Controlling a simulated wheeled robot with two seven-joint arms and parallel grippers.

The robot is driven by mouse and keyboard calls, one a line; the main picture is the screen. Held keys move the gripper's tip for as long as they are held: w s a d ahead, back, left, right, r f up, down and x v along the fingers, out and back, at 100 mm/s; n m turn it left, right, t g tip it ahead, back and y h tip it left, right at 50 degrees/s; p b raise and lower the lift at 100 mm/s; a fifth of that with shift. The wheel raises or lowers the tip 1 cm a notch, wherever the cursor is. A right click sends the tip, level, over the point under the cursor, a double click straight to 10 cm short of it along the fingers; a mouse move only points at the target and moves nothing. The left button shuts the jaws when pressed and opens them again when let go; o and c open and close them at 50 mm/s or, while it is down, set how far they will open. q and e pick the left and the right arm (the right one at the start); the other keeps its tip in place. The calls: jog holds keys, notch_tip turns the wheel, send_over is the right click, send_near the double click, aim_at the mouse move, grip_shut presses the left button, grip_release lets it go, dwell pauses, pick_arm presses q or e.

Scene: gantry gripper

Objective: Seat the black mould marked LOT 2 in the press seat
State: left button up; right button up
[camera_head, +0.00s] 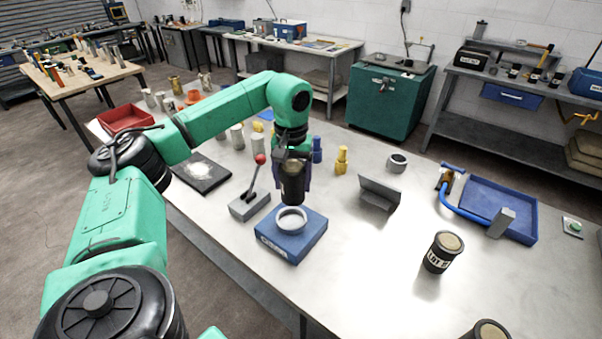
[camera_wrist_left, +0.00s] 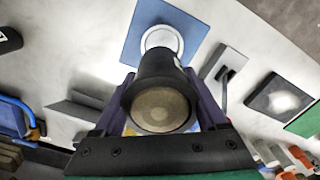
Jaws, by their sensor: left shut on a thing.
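My left gripper (camera_head: 293,172) is shut on a black mould (camera_head: 292,190), which hangs upright above the press seat. The left wrist view also shows the held mould (camera_wrist_left: 160,104) between the two fingers, its tan round top facing the camera. Its lettering cannot be read. The press seat is a blue block (camera_head: 306,243) with a pale ring (camera_head: 291,219) on top; a gap shows between mould and ring. Another black mould (camera_head: 440,252) with a white LOT label stands upright on the table at right; its number is hard to read. My right gripper is not in view.
A lever with a red knob (camera_head: 260,159) on a grey base stands just left of the seat. A grey angled bracket (camera_head: 379,194) and a blue tray (camera_head: 488,208) lie to the right. Another dark mould (camera_head: 488,331) is cut off at the bottom edge. Table between seat and labelled mould is clear.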

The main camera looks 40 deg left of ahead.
aim_at(291, 199)
pick_arm(q)
jog(key=shift+s+r, duration=0.4)
jog(key=shift+s, duration=0.45)
jog(key=shift+w+f, duration=0.1)
jog(key=shift+f, duration=0.1)
jog(key=f+b, duration=0.1)
jog(key=f, duration=0.1)
jog(key=f+b, duration=0.2)
jog(key=f, duration=0.1)
jog(key=shift+w, duration=0.2)
jog(key=shift+f+b, duration=0.3)
jog(key=shift+f, duration=0.1)
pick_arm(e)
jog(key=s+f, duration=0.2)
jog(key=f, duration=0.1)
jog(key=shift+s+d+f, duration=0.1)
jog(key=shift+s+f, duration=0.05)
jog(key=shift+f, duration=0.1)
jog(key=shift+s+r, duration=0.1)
pick_arm(q)
jog(key=shift+p, duration=0.45)
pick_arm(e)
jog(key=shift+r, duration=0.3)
pick_arm(q)
jog(key=shift+f+b, duration=0.9)
jog(key=shift+f, duration=0.5)
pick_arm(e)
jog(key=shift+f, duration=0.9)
